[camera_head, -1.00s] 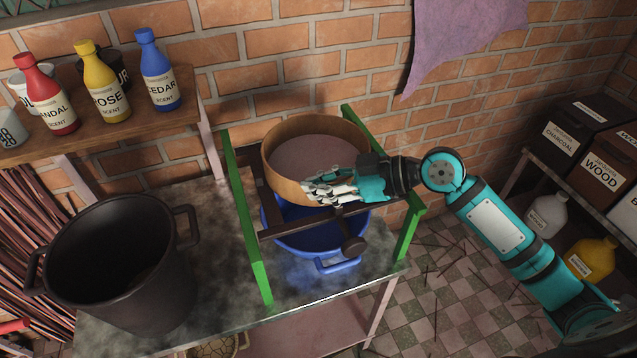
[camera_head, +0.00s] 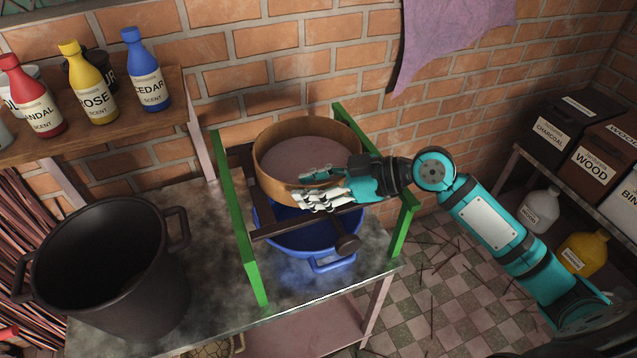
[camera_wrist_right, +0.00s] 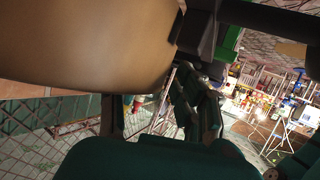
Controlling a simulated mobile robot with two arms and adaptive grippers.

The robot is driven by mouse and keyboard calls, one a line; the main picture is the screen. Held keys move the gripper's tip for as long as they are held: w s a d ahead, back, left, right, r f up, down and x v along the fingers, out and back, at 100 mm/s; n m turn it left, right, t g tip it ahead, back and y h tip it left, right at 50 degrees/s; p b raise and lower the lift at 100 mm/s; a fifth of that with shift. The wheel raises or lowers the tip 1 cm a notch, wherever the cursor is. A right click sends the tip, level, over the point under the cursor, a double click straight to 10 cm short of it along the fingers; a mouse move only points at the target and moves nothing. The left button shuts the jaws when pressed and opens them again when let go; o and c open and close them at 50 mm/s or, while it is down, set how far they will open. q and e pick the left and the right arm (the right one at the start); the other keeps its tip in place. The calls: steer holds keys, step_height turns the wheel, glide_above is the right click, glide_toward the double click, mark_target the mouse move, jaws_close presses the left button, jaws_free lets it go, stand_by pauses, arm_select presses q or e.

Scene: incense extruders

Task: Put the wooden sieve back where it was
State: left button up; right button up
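The wooden sieve (camera_head: 272,186), a round tan hoop with a greyish mesh, sits level on dark rails (camera_head: 290,223) between two green side frames (camera_head: 236,200). It is above the blue bucket (camera_head: 320,240). My right gripper (camera_head: 318,186) is at the sieve's front right rim. Its fingers are spread, one over the inside and the others outside in front of the wall. Whether any finger touches the rim I cannot tell. In the right wrist view the sieve's wall (camera_wrist_right: 90,45) fills the upper left, with dark fingers below it. My left gripper is not in view.
A large black pot (camera_head: 110,265) stands on the metal table left of the frame. Scent bottles, such as the blue one (camera_head: 147,75), stand on a wooden shelf at upper left. Boxes and jugs fill a shelf on the right. A purple cloth (camera_head: 450,35) hangs on the brick wall.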

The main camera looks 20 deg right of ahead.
steer(key=v, duration=1.2)
